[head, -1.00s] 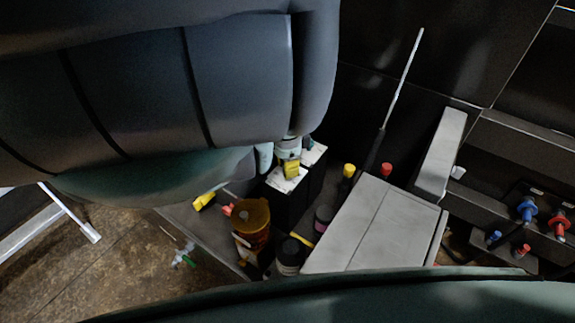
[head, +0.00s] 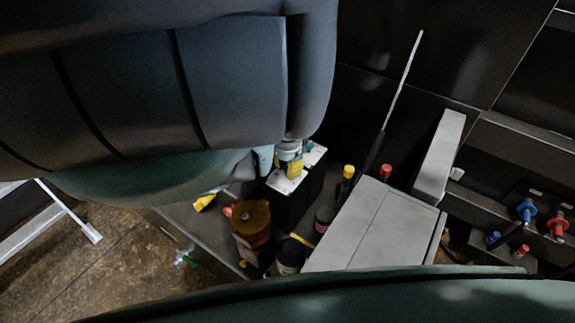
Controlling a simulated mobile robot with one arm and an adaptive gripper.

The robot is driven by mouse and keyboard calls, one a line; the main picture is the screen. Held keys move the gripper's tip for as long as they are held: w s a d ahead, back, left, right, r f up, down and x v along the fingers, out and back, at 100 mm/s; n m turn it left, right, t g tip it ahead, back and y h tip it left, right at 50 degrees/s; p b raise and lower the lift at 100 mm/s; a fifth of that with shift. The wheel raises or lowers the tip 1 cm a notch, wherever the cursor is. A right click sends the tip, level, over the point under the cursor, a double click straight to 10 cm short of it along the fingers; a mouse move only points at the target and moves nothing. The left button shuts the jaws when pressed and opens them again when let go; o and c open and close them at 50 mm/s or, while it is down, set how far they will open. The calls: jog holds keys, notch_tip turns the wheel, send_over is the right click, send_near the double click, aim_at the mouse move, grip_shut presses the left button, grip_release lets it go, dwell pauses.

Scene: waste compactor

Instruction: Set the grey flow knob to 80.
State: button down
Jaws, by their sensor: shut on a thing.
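My gripper (head: 286,156) is mostly hidden under my large dark arm, with pale teal finger parts showing at the arm's lower right edge. It is shut around a small pale grey round part (head: 289,147) above a black box with a white top (head: 283,184). This part looks like the grey flow knob, but most of it is covered. A yellow piece (head: 295,167) shows just below it, over the white top. No scale or number can be read, so the knob's setting cannot be told.
Close by stand an amber-lidded container (head: 251,216), a dark jar (head: 291,256), a yellow-capped post (head: 348,172) and a red-capped post (head: 386,170). A large grey box (head: 375,225) stands to the right. Blue (head: 526,212) and red (head: 557,225) fittings sit at far right.

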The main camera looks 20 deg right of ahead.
jog(key=n, duration=0.3)
jog(key=shift+p, duration=0.35)
jog(key=n+p, duration=0.1)
jog(key=n, duration=0.3)
jog(key=shift+n, duration=0.4)
jog(key=c, duration=0.7)
grip_release()
